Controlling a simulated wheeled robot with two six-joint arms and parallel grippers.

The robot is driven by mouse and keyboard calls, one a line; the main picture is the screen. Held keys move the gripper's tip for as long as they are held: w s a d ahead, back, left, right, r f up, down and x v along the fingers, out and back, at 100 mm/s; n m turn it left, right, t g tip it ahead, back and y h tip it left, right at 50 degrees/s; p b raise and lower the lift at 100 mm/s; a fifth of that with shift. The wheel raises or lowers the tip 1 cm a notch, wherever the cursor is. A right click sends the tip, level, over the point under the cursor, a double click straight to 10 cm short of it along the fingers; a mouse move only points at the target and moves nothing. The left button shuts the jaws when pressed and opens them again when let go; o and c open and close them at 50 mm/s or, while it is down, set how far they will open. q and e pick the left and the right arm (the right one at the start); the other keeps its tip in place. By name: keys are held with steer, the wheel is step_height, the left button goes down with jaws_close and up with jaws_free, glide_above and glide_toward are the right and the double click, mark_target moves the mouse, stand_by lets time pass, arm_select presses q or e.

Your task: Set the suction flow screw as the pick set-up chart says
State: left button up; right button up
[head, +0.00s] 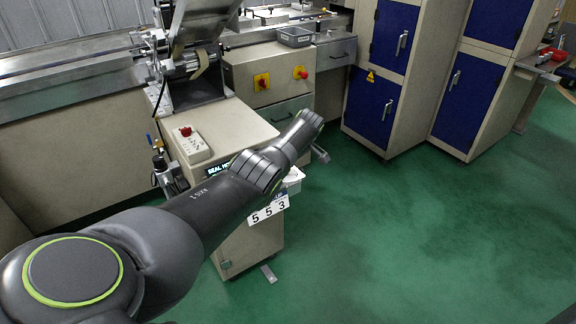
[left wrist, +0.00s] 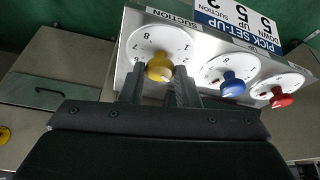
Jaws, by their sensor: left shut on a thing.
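The suction flow screw is a yellow knob (left wrist: 159,67) on a round white numbered dial (left wrist: 160,42) labelled SUCTION, in the left wrist view. My left gripper (left wrist: 161,84) is shut on this knob, one dark finger on each side. A pale mark on the knob points to the picture's lower right; the number it meets is hidden. My right gripper is not in view.
A blue knob (left wrist: 232,85) and a red knob (left wrist: 281,96) on their own dials stand close to the right of the yellow one. The beige machine cabinet (head: 250,250) is under my arm. The green floor to the right is open.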

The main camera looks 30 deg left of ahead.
arm_select(q)
steer(key=o, duration=0.9)
steer(key=shift+o, duration=0.3)
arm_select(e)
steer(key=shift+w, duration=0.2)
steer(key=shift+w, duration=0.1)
arm_select(q)
steer(key=shift+r, duration=0.1)
steer(key=shift+d+r, duration=0.1)
steer(key=shift+r, duration=0.15)
steer(key=p+v, duration=0.2)
steer(key=v, duration=0.3)
steer(key=p+v, duration=0.1)
steer(key=v, duration=1)
steer(key=shift+d+r, duration=0.2)
steer(key=shift+r, duration=0.15)
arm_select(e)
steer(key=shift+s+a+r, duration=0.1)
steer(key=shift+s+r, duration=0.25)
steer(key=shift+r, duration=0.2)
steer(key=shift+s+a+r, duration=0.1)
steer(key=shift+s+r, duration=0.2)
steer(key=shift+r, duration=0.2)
arm_select(q)
steer(key=shift+f, duration=0.1)
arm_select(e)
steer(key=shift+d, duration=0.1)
